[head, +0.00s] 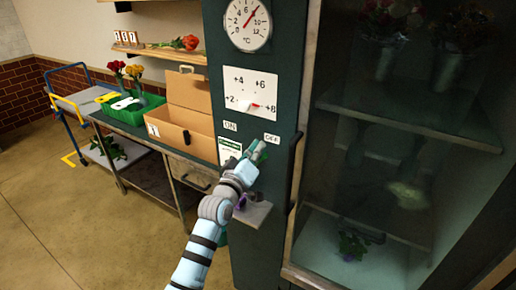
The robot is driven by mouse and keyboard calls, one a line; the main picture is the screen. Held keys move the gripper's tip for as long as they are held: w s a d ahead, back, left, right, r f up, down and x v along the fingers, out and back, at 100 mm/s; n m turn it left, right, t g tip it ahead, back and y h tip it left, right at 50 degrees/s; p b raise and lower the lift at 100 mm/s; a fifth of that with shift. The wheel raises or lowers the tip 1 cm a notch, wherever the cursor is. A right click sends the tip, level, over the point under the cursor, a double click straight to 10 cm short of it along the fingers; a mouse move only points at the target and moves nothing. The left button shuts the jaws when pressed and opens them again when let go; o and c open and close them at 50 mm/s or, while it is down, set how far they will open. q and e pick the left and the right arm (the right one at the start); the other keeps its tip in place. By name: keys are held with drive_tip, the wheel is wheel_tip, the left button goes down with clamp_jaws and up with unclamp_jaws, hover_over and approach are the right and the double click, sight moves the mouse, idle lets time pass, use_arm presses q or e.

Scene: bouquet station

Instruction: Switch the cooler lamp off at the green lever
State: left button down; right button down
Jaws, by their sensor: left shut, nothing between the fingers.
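The cooler (294,180) has a dark green front panel with an ON label (230,126) on the left and an OFF label (271,139) on the right. My left gripper (260,148) is shut and empty, at the panel just below the OFF label. A small green part shows at its fingertips; I cannot tell the lever apart from the fingers there, nor whether they touch. The cooler's inside behind the glass (400,130) looks dim. My right gripper is out of view.
Above the labels are a dial (248,24) and a temperature card (250,95). A small shelf (252,213) juts out below my wrist. At left, a bench holds an open cardboard box (185,125) and a green crate (130,112). A blue trolley (75,100) stands farther back.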

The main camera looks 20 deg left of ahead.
use_arm(q)
drive_tip(key=a+r+p, duration=0.1)
drive_tip(key=r, duration=0.1)
drive_tip(key=w+a+r+p, duration=0.1)
drive_tip(key=shift+a+r, duration=0.15)
drive_tip(key=shift+r, duration=0.25)
drive_tip(key=s+a+f, duration=0.1)
drive_tip(key=s, duration=0.8)
drive_tip(key=shift+s+f+p, duration=0.4)
drive_tip(key=shift+p, duration=0.05)
drive_tip(key=shift+w, duration=0.1)
